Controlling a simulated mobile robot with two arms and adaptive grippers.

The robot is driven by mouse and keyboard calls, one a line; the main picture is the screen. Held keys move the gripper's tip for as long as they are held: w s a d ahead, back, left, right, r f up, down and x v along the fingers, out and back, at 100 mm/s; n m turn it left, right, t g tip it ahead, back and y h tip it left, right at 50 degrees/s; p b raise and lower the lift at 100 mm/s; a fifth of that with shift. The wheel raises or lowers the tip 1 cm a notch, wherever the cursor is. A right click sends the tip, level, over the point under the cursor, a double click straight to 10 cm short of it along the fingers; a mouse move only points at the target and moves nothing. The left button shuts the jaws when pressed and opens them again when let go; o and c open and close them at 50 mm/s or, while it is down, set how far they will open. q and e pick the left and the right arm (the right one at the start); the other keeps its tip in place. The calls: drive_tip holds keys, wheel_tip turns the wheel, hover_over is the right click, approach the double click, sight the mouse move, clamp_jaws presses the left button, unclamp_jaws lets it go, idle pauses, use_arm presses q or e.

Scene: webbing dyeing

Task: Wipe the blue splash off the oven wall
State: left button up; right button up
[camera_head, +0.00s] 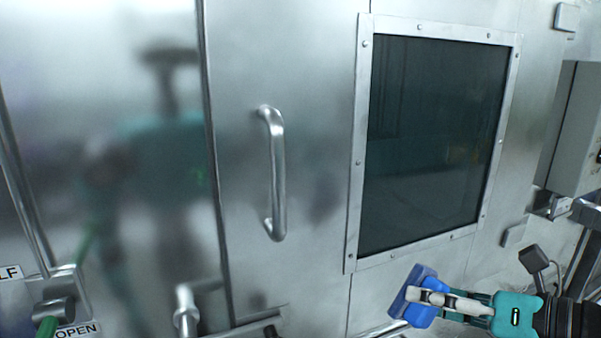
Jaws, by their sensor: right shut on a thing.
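The oven wall (310,60) is brushed stainless steel and fills most of the view. I cannot make out a blue splash on it; the teal patch on the left panel looks like my own reflection. My right gripper (424,297) comes in from the lower right and is shut on a blue wiping block (406,290), a sponge or scrubber with a darker pad side. The block is below the window, near its lower edge; I cannot tell whether it touches the steel. My left gripper is out of view.
A dark window (430,140) in a riveted frame is set in the wall. A vertical bar handle (276,175) sticks out left of it. Pipe fittings and an "OPEN" label (77,330) are at the lower left. A grey box (575,130) stands at the right.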

drive_tip(key=s+a+f+n+g, duration=0.1)
drive_tip(key=a+f, duration=0.4)
drive_tip(key=f, duration=0.3)
drive_tip(key=s+a+f+y, duration=0.1)
drive_tip(key=a+f, duration=0.5)
drive_tip(key=f, duration=0.3)
drive_tip(key=shift+a+f+n+g, duration=0.15)
drive_tip(key=shift+a+n+g, duration=0.1)
drive_tip(key=shift+n+g, duration=0.15)
drive_tip(key=shift+s, duration=0.15)
